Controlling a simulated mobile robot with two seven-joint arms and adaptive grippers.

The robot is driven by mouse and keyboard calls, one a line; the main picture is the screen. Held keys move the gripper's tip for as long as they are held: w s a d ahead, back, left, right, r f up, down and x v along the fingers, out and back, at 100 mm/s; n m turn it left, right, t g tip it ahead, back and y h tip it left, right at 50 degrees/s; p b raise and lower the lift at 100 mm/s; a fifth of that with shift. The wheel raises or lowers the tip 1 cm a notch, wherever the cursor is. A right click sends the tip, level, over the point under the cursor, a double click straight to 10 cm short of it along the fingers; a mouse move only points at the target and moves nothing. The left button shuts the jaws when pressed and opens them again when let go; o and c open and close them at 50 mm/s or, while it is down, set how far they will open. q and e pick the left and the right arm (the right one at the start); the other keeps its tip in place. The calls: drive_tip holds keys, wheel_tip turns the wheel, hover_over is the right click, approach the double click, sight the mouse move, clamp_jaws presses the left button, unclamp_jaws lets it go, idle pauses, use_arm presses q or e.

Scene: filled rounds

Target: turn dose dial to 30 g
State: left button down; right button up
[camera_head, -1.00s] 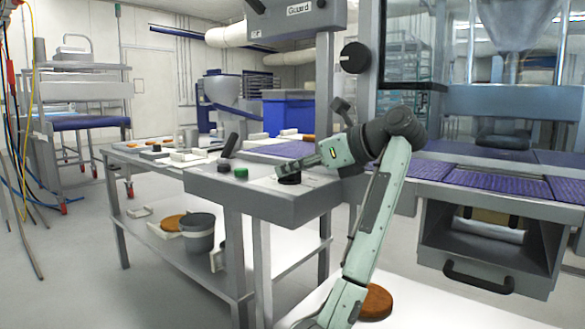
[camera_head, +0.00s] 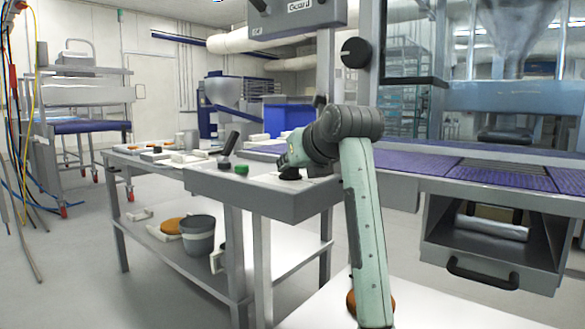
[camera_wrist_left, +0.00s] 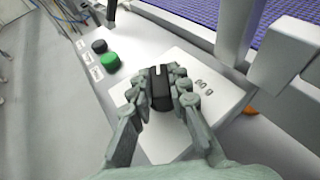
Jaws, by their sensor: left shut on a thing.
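The dose dial (camera_wrist_left: 160,88) is a black knob on a pale plate (camera_wrist_left: 205,108) of the grey control console. In the left wrist view my left gripper (camera_wrist_left: 162,84) is shut on the dial, one finger on each side. A marking reading about "60 g" shows on the plate to the right; other markings are hidden by the fingers. In the head view the dial (camera_head: 289,174) shows small at the console top, with my left gripper (camera_head: 286,166) over it. My right gripper is in neither view.
A green button (camera_head: 242,169) and a black button (camera_head: 224,162) sit left of the dial on the console (camera_head: 262,203). A black lever (camera_head: 230,143) stands behind them. A purple conveyor belt (camera_head: 490,175) runs to the right.

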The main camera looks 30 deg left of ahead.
use_arm(q)
drive_tip(key=m+t+h, duration=0.2)
drive_tip(key=m+h, duration=0.1)
drive_tip(key=shift+s+a+t, duration=0.1)
drive_tip(key=shift+s+t, duration=0.05)
drive_tip(key=shift+t, duration=0.25)
drive_tip(key=shift+m+t+h+b, duration=0.5)
drive_tip(key=shift+m+t+h, duration=0.1)
drive_tip(key=shift+m+h, duration=0.6)
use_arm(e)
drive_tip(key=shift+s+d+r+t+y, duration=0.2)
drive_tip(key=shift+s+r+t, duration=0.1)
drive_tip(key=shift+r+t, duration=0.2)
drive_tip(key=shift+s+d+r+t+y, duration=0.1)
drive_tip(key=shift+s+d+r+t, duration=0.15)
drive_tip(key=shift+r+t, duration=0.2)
use_arm(q)
drive_tip(key=shift+f, duration=0.1)
drive_tip(key=c, duration=1.4)
unclamp_jaws()
drive_tip(key=shift+c, duration=0.2)
drive_tip(key=shift+s+r, duration=0.15)
drive_tip(key=shift+r, duration=0.05)
drive_tip(key=v, duration=1.1)
drive_tip(key=shift+s+d, duration=0.2)
drive_tip(key=shift+s, duration=0.1)
